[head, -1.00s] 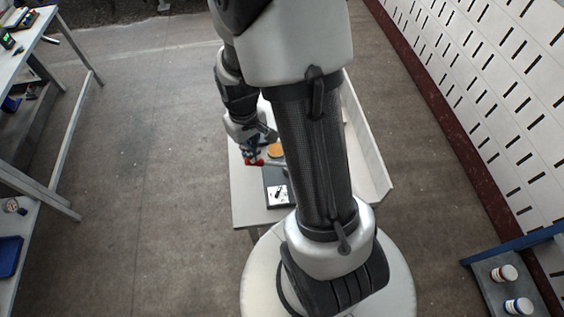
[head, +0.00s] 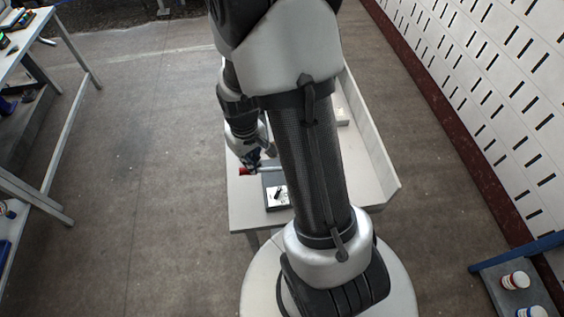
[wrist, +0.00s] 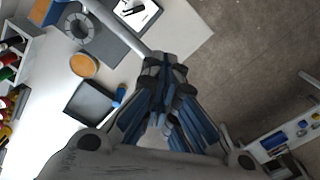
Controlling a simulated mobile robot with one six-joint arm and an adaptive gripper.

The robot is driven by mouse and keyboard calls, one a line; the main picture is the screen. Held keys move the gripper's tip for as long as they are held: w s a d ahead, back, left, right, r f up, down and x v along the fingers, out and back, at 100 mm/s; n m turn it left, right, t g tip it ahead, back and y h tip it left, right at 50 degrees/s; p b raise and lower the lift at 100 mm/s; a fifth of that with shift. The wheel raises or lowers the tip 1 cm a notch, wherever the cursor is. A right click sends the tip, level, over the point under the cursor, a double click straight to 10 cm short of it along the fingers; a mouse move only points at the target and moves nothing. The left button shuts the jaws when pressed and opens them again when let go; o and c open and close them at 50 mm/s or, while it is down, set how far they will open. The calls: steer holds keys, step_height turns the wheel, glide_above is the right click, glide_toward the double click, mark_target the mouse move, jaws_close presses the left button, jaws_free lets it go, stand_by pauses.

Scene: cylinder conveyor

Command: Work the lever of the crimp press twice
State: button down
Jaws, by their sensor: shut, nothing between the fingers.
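The crimp press (head: 277,197) sits on the white table, with a dark base and a white label plate; it also shows at the top of the wrist view (wrist: 132,12). Its pale lever (head: 264,170) reaches left to a red end (head: 243,171). In the wrist view the lever (wrist: 112,28) runs from the top down to my fingertips, which hide its end. My gripper (head: 254,164) is shut and empty at the lever's outer part, close to the red end. In the wrist view my gripper (wrist: 164,72) overlaps the lever; whether they touch cannot be told.
The wrist view shows an orange disc (wrist: 84,64), a grey ring (wrist: 78,30), a dark tray (wrist: 88,103) and a small blue object (wrist: 119,96) on the table. Colourful items stand at its left edge. A raised wall (head: 372,140) borders the table's right side.

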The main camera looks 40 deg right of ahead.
step_height(320, 180, down, 2)
steer(key=shift+s+f+b, duration=0.1)
steer(key=shift+b, duration=0.5)
step_height(320, 180, up, 11)
steer(key=p, duration=0.8)
steer(key=shift+p, duration=0.4)
